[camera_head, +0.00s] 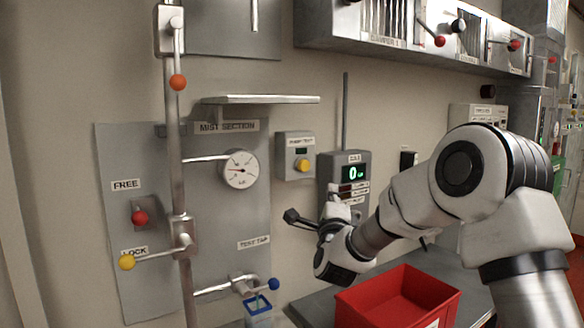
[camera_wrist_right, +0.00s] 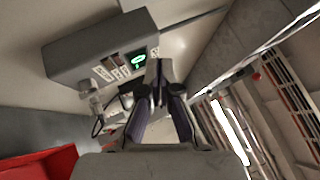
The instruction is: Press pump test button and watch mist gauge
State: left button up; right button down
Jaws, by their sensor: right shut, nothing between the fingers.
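My right gripper (camera_head: 290,216) is shut and empty, below the pump test box and apart from the button, in front of the wall. In the right wrist view the shut fingers (camera_wrist_right: 158,75) show near the gas display box (camera_wrist_right: 105,48). My left gripper is not in view.
The gas box (camera_head: 352,173) with a green readout is close to my right gripper. A red bin (camera_head: 397,298) stands on the bench below. A shelf (camera_head: 262,99) juts above the gauge.

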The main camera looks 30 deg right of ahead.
aim_at(304, 166)
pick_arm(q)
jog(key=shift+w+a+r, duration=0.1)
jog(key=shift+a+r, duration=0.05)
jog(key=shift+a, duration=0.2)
pick_arm(e)
jog(key=r, duration=0.1)
jog(key=r+m+h, duration=0.1)
jog(key=r+m, duration=0.1)
jog(key=r, duration=0.1)
jog(key=shift+s+d, duration=0.2)
jog(key=shift+s, duration=0.05)
jog(key=shift+d, duration=0.1)
pick_arm(q)
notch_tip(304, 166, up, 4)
jog(key=p, duration=0.3)
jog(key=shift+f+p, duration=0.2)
jog(key=shift+p, duration=0.15)
pick_arm(e)
jog(key=w, duration=0.9)
jog(key=shift+a, duration=0.4)
jog(key=shift+s, duration=0.15)
